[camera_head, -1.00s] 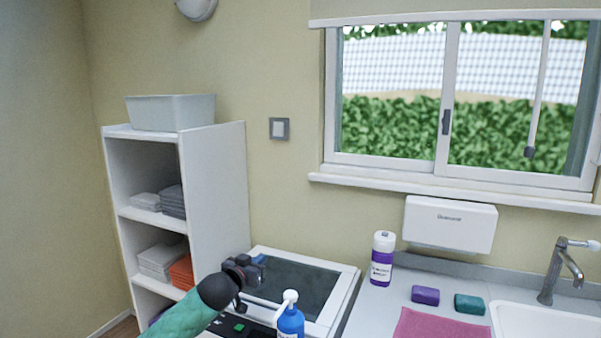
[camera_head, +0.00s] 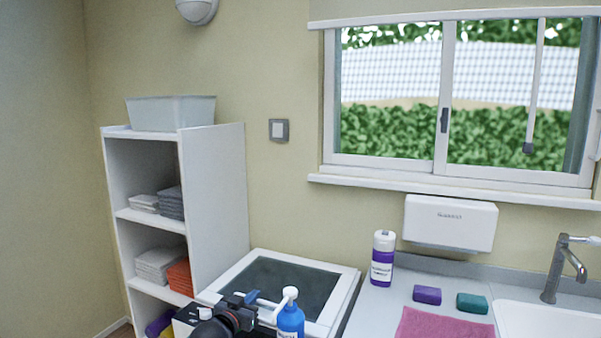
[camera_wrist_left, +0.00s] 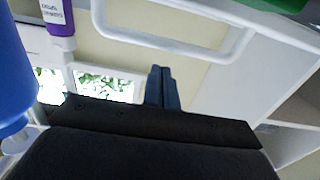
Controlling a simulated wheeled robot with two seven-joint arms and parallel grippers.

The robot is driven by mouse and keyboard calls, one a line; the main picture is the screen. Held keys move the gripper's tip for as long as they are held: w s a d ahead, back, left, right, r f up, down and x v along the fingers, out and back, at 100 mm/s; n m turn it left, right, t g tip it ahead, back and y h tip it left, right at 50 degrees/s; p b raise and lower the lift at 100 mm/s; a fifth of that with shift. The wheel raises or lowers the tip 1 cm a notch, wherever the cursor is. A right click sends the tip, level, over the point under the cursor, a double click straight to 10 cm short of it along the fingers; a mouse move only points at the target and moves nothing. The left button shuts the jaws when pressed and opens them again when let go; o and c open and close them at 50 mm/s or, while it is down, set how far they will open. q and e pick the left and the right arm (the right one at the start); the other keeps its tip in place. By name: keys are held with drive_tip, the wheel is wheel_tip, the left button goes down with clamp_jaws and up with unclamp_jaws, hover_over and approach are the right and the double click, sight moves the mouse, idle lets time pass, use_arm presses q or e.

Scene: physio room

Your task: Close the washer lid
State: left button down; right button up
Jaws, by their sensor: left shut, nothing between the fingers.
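The washer lid (camera_head: 340,281), a white frame around a dark pane, looks flat or nearly flat on the washer; I cannot tell whether it is fully shut. A white frame, which seems to be the lid (camera_wrist_left: 170,40), shows upside down at the top of the left wrist view. My left gripper (camera_head: 254,298) is shut and empty by the lid's near edge, left of the blue pump bottle (camera_head: 290,320). Its dark blue fingertips (camera_wrist_left: 164,76) are together in the left wrist view. The gripper hides part of the washer front. My right gripper is not visible.
The blue bottle stands close to the gripper and is also in the left wrist view (camera_wrist_left: 12,75). A purple-labelled bottle (camera_head: 382,260) stands right of the washer. A white shelf (camera_head: 217,180) stands to the left. A pink cloth (camera_head: 445,325) lies near the sink.

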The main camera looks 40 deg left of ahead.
use_arm(q)
drive_tip(key=shift+s+f, duration=0.15)
drive_tip(key=shift+f, duration=0.55)
drive_tip(key=shift+s+f, duration=0.1)
drive_tip(key=shift+f, duration=0.55)
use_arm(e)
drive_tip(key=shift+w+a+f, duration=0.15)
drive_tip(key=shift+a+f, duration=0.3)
use_arm(q)
drive_tip(key=shift+r, duration=0.1)
